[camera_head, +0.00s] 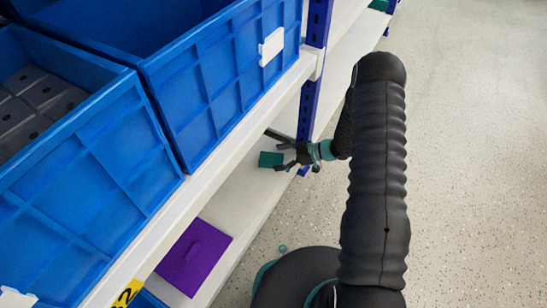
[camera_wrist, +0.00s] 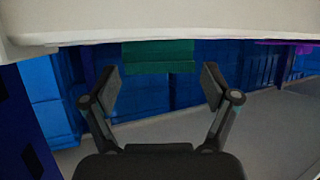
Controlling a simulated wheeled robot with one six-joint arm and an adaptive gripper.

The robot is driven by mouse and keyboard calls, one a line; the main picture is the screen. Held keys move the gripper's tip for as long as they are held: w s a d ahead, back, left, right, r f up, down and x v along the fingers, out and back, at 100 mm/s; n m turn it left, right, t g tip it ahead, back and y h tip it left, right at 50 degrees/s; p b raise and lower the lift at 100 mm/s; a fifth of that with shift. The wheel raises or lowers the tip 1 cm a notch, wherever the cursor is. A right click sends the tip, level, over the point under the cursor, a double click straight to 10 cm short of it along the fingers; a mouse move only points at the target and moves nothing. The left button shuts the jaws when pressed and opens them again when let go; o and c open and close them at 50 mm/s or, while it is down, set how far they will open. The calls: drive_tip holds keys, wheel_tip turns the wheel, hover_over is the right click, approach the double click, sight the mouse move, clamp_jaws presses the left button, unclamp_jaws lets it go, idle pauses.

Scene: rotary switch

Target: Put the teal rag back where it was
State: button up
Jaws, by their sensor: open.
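The teal rag (camera_head: 271,159) shows as a small dark green-teal patch at the lower white shelf, left of my gripper in the head view. In the wrist view the teal rag (camera_wrist: 158,57) lies ahead between the two fingers, below a white shelf edge, its upper part partly cut off by that edge. My gripper (camera_head: 284,153) is open, and its fingertips (camera_wrist: 160,78) stand apart on either side of the rag's lower part. I cannot tell whether a finger touches it.
A purple flat piece (camera_head: 194,257) lies on the lower shelf (camera_head: 240,205). Blue crates (camera_head: 215,80) fill the upper shelf, whose white edge (camera_head: 215,160) is close above my gripper. A blue upright post (camera_head: 308,105) stands beside my wrist. The speckled floor at right is clear.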

drive_tip(key=p+v, duration=0.1)
drive_tip(key=v, duration=0.8)
drive_tip(key=shift+d, duration=0.2)
